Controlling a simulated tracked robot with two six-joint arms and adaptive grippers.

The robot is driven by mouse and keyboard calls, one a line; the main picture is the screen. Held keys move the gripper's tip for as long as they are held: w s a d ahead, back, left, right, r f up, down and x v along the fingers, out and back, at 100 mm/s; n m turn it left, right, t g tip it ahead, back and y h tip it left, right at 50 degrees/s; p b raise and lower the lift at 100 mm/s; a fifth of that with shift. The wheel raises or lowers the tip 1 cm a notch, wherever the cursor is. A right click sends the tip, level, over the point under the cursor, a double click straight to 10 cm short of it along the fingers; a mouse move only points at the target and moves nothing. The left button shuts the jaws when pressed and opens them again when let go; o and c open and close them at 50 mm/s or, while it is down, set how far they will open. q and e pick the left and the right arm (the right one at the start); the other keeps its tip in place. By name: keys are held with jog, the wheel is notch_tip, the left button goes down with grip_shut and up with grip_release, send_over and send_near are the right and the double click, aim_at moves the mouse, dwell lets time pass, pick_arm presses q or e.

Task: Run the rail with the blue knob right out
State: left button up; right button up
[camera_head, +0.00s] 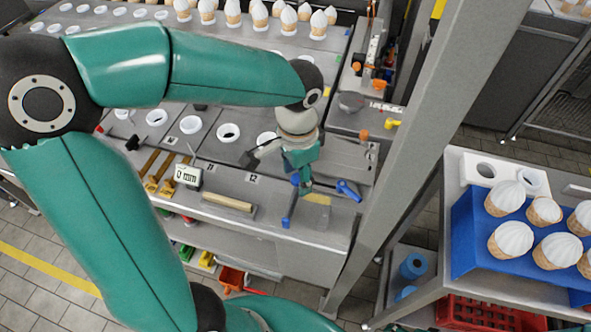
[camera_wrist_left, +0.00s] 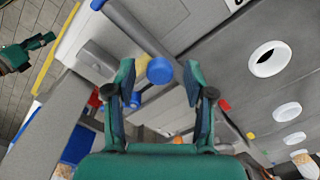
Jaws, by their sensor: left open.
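In the head view my left gripper (camera_head: 298,172) points down over the front right part of the bench, beside a blue handle (camera_head: 289,212) at the front edge. The left wrist view shows its two teal fingers (camera_wrist_left: 160,85) spread apart and empty. A round blue knob (camera_wrist_left: 160,70) shows between the fingertips in that view; I cannot tell how far beyond them it is. A grey bar (camera_wrist_left: 130,32) runs up and left from near this knob. Which part is the rail is unclear. A teal piece (camera_wrist_left: 25,54), perhaps my right gripper, shows at the left edge.
A blue lever (camera_head: 348,190) sits right of the gripper. A grey post (camera_head: 425,130) rises close by. A blue tray (camera_head: 475,240) of cones stands right. A white gauge (camera_head: 188,176) and a wooden bar (camera_head: 228,202) lie left. White-rimmed holes (camera_wrist_left: 270,58) line the bench.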

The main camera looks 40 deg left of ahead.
pick_arm(q)
jog(key=shift+r, duration=0.1)
notch_tip(320, 180, up, 12)
dwell(0.5)
jog(key=shift+f, duration=0.2)
